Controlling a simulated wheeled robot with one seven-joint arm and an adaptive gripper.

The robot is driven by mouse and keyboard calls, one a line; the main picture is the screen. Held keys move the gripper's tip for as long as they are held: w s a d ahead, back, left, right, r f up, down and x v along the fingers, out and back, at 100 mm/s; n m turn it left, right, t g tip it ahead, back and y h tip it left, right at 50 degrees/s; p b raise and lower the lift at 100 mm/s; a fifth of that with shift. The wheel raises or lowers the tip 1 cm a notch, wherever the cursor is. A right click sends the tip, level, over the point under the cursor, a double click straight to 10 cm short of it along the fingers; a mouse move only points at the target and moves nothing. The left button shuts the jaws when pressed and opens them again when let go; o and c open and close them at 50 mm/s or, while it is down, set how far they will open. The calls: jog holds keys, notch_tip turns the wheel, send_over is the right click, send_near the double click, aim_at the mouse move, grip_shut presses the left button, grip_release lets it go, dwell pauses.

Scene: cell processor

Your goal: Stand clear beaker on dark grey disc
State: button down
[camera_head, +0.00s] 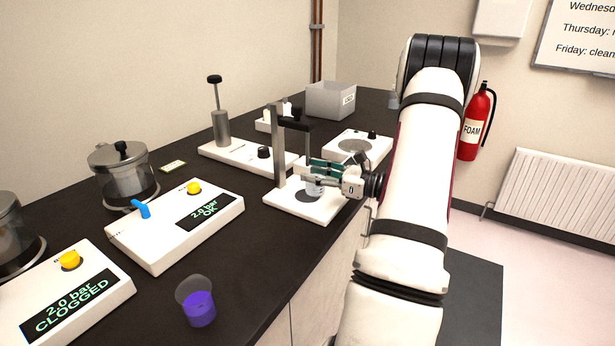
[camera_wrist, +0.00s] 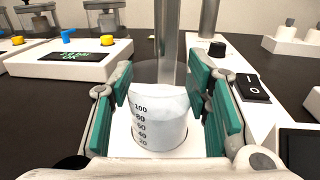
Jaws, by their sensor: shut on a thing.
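The clear beaker (camera_head: 314,189), with dark graduation marks and whitish contents, is between the fingers of my gripper (camera_head: 327,176). In the wrist view the beaker (camera_wrist: 160,122) is upright between the green finger pads of my gripper (camera_wrist: 166,110), which is shut on it. The dark grey disc (camera_head: 305,197) lies on the white base of a stand with a grey post. The beaker is over this disc and hides part of it. I cannot tell whether the beaker's bottom touches the disc.
The stand's post (camera_head: 279,146) and dark overhead arm (camera_head: 296,123) are close to my gripper. A white device with a grey round plate (camera_head: 354,146) stands behind. A cup of purple liquid (camera_head: 200,308) is at the front. A grey bin (camera_head: 331,100) is at the back.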

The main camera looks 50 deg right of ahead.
jog(key=shift+w+a+f, duration=0.15)
jog(key=shift+w+f, duration=0.05)
jog(key=shift+w, duration=0.4)
jog(key=shift+w+a+f, duration=0.1)
jog(key=shift+w+f, duration=0.1)
jog(key=shift+w, duration=0.35)
jog(key=shift+f, duration=0.35)
jog(key=shift+f, duration=0.1)
jog(key=c, duration=0.9)
grip_release()
jog(key=shift+o, duration=0.2)
